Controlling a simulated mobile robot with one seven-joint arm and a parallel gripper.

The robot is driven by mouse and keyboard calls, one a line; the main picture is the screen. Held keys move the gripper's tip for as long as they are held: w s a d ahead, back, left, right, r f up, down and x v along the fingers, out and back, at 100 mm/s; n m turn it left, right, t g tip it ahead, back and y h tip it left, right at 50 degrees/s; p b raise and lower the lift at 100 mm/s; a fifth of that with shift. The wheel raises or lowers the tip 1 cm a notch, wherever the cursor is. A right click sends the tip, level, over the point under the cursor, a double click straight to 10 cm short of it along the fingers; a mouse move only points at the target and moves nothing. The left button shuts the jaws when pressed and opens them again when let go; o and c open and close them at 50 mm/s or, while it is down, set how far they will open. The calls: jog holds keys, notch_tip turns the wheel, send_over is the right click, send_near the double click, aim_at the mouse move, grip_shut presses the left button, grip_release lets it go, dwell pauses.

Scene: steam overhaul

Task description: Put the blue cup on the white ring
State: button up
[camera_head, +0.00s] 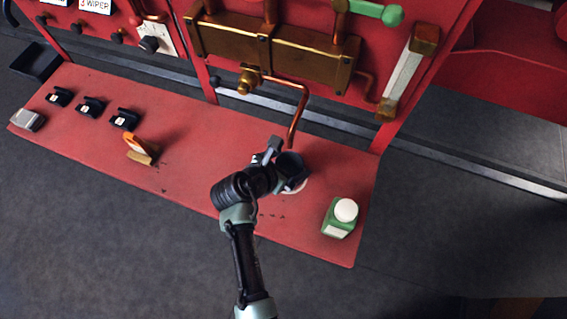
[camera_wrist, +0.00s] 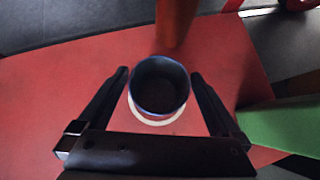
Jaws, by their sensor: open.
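The blue cup (camera_wrist: 159,86) is dark inside with a blue rim and stands upright. In the wrist view it sits over the white ring (camera_wrist: 153,121), whose near edge shows as a pale arc below it. My gripper (camera_wrist: 161,80) is open, with one finger on each side of the cup and a gap on both sides. In the head view the cup (camera_head: 290,167) is partly hidden by my gripper (camera_head: 276,162), and a bit of the white ring (camera_head: 298,187) shows beneath. I cannot tell whether the cup is exactly centred on the ring.
A copper pipe (camera_head: 297,115) comes down just behind the cup. An orange and tan item (camera_head: 140,149) and several black blocks (camera_head: 91,107) lie to the left.

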jog(key=v, duration=1.2)
